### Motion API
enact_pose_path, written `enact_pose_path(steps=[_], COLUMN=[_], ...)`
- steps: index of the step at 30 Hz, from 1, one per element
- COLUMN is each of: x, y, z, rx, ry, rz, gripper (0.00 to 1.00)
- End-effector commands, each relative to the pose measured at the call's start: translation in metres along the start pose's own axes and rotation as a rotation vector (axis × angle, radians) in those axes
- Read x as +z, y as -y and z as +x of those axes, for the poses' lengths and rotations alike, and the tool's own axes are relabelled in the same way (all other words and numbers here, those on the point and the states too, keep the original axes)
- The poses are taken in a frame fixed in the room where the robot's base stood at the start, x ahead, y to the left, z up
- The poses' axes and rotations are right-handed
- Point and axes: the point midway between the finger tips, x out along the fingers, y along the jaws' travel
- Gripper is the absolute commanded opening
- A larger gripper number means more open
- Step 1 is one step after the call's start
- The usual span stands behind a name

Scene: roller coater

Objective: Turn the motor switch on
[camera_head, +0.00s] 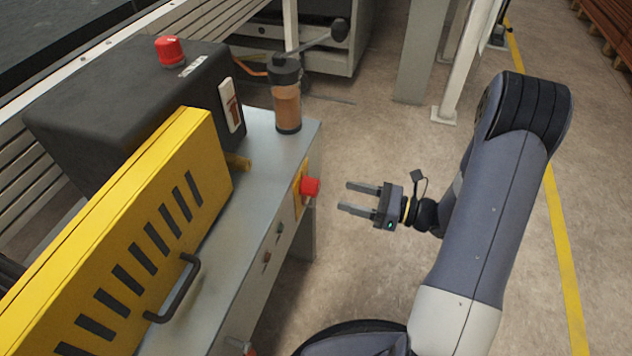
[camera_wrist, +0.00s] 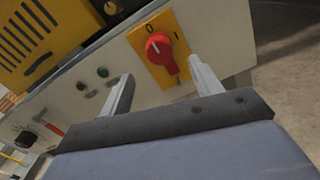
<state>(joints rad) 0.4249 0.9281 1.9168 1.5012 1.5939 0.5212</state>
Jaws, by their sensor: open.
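A red rotary knob (camera_head: 310,187) sits on a yellow plate (camera_head: 298,192) on the machine's side panel; I take it as the motor switch. In the wrist view the knob (camera_wrist: 160,52) shows large on its yellow plate (camera_wrist: 152,25), with a 0 and a line-like mark near it. Its grip slants toward the lower right in that view. My gripper (camera_head: 345,196) is open and empty, just right of the knob in the head view and pointing at it. In the wrist view the fingers (camera_wrist: 160,72) lie on either side of the knob, apparently short of it.
Small buttons (camera_wrist: 103,72) sit beside the plate on the panel. A yellow slotted guard (camera_head: 150,235) with a black handle (camera_head: 178,290) stands left. A black box (camera_head: 130,110) carries a red button (camera_head: 170,50). An orange cylinder (camera_head: 287,105) stands behind.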

Motion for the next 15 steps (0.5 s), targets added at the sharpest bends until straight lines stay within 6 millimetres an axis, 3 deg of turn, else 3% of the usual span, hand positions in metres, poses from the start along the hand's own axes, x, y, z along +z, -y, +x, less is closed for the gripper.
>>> enact_pose_path(steps=[9, 15], x=[-0.002, -0.001], y=[-0.002, -0.001], z=[0.054, 0.081], rx=[0.008, 0.005], ry=[-0.003, -0.002], rz=[-0.001, -0.002], gripper=[0.61, 0.61])
